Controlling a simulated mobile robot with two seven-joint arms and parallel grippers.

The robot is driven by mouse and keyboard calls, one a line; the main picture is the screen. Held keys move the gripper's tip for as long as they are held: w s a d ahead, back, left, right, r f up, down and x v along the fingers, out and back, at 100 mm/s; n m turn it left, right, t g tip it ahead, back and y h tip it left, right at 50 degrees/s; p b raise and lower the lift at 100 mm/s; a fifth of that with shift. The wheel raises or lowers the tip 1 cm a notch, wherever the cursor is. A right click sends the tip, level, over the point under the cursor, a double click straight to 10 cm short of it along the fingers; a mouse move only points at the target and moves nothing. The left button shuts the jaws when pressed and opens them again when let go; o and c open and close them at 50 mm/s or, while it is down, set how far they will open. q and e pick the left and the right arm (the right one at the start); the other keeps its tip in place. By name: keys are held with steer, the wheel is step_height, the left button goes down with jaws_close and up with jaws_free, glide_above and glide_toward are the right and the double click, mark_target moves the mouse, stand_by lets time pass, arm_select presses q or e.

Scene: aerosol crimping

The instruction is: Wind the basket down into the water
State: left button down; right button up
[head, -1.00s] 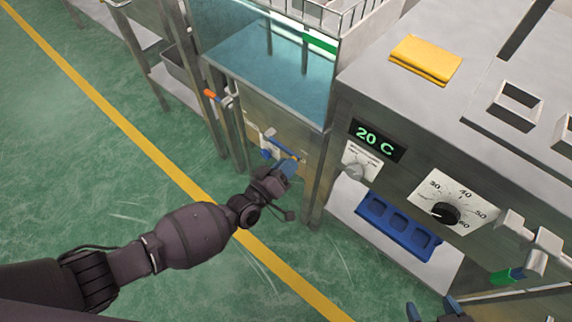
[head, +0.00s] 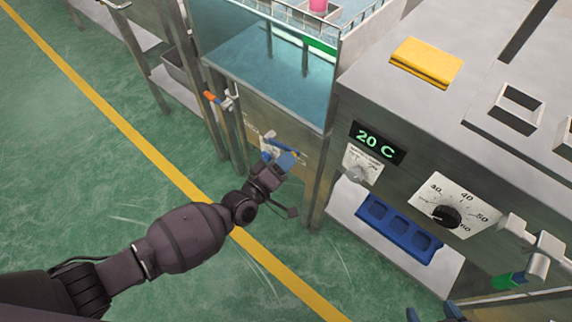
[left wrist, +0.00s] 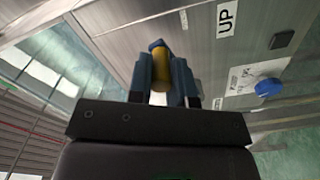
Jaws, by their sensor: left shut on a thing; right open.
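The wire basket (head: 352,24) is at the top of the head view, partly cut off, with a pink item (head: 318,5) in it. It hangs at the glass-walled water tank (head: 268,75); how deep its bottom sits I cannot tell. My left gripper (head: 287,160) is at the crank on the front panel below the tank. It is shut on the crank's yellow handle (left wrist: 160,72), which shows between the fingers in the left wrist view. The blue crank arm (head: 281,147) is partly hidden. My right gripper (head: 433,312) is open and empty at the bottom edge.
A panel with a 20 C display (head: 378,142) and a dial (head: 447,214) stands right of the tank. A yellow cloth (head: 427,62) lies on top. A blue tray (head: 398,230) sits below. An "UP" label (left wrist: 227,18) and blue knob (left wrist: 268,87) show near the crank.

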arm_select(q)
steer(key=shift+w+a+r+n, duration=0.2)
steer(key=shift+r+n, duration=0.15)
steer(key=shift+r, duration=0.2)
steer(key=shift+w+a+r+n, duration=0.15)
steer(key=shift+a+r+n, duration=0.15)
steer(key=shift+r, duration=0.2)
steer(key=shift+w+a+r+n, duration=0.2)
steer(key=shift+r+n, duration=0.15)
steer(key=shift+r, duration=0.2)
steer(key=c, duration=1)
jaws_free()
steer(key=shift+c, duration=0.2)
steer(key=shift+f, duration=0.1)
steer(key=shift+s, duration=0.1)
steer(key=p+v, duration=0.1)
steer(key=v, duration=0.9)
steer(key=shift+s+a, duration=0.15)
steer(key=shift+s, duration=0.15)
steer(key=shift+c, duration=0.2)
